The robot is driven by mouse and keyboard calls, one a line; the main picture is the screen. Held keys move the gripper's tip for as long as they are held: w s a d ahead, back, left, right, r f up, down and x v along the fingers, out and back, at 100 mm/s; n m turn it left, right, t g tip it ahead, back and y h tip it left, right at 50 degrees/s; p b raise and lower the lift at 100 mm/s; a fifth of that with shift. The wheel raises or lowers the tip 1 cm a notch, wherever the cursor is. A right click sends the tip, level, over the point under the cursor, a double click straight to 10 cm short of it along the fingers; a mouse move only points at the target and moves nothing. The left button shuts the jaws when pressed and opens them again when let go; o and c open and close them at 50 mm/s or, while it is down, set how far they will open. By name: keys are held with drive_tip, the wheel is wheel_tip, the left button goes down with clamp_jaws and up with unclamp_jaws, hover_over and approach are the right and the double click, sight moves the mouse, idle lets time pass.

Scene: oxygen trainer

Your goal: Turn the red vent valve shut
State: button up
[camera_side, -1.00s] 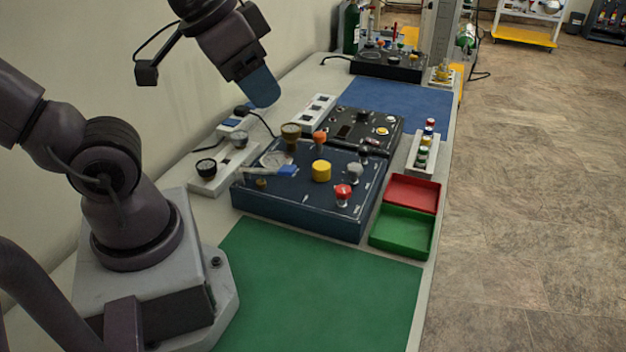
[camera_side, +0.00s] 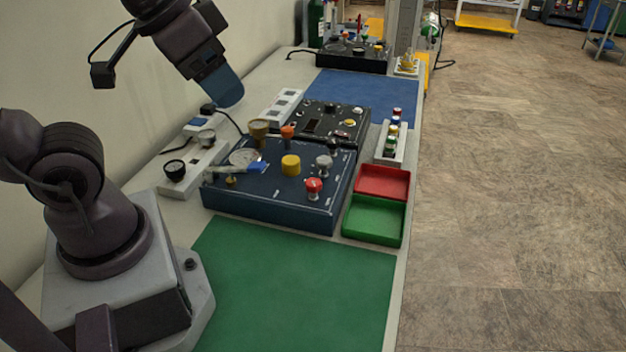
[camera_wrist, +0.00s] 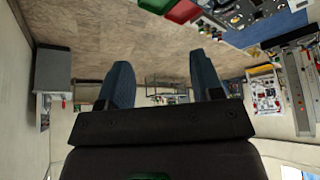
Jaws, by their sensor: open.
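The red vent valve (camera_side: 313,186) is a red knob on a pale stem at the front right of the dark blue panel box (camera_side: 270,205). A yellow knob (camera_side: 290,165), a grey knob (camera_side: 324,163) and an orange knob (camera_side: 287,132) stand on the same box. My gripper (camera_side: 232,98) is in the air above and behind the box's left part, well apart from the red valve. In the wrist view my gripper (camera_wrist: 168,85) shows two blue fingers spread wide with nothing between them. The red valve cannot be made out in the wrist view.
A red tray (camera_side: 383,182) and a green tray (camera_side: 374,220) lie right of the box. A rack of coloured bottles (camera_side: 391,142) stands behind them. The green mat (camera_side: 290,280) in front is clear.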

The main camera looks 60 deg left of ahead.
drive_tip(key=w+a+f+n+g, duration=0.4)
drive_tip(key=w+f+g, duration=0.1)
drive_tip(key=w+f, duration=0.3)
drive_tip(key=n, duration=0.8)
hover_over(314, 182)
wheel_tip(314, 182, down, 6)
drive_tip(key=shift+g, duration=0.3)
wheel_tip(314, 182, down, 13)
drive_tip(key=shift+r, duration=0.2)
drive_tip(key=c, duration=0.9)
